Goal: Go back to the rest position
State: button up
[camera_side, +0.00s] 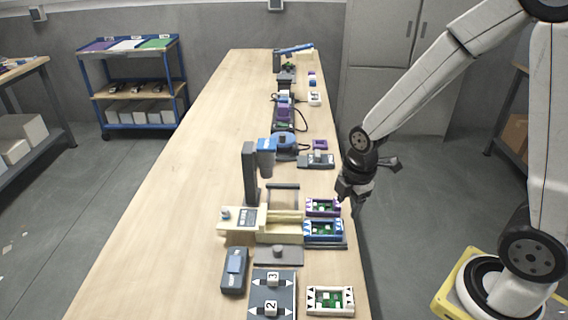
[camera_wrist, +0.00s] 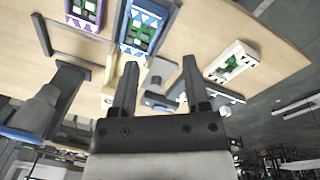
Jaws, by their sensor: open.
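My gripper (camera_side: 352,190) hangs just off the right edge of the long wooden table in the side view, beside the purple and blue trays. In the wrist view my gripper (camera_wrist: 158,82) shows two dark fingers spread apart with nothing between them. The purple tray (camera_side: 311,213) and the blue tray (camera_side: 308,236) each hold a green board and sit at the table's right edge. In the wrist view the purple tray (camera_wrist: 76,20) and blue tray (camera_wrist: 127,48) lie beyond the fingers, to the left.
A white tray (camera_side: 310,312) with a green board lies near the front, next to a dark plate with number blocks (camera_side: 258,301). The left part of the table (camera_side: 172,200) is clear.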

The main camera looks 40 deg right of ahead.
jog(key=s+m, duration=0.1)
jog(key=m, duration=0.4)
jog(key=s+a+r+m+t, duration=0.1)
jog(key=m, duration=0.4)
jog(key=s+r+m, duration=0.1)
jog(key=s+m, duration=0.1)
jog(key=m, duration=0.3)
jog(key=shift+a+r, duration=0.25)
dwell(0.9)
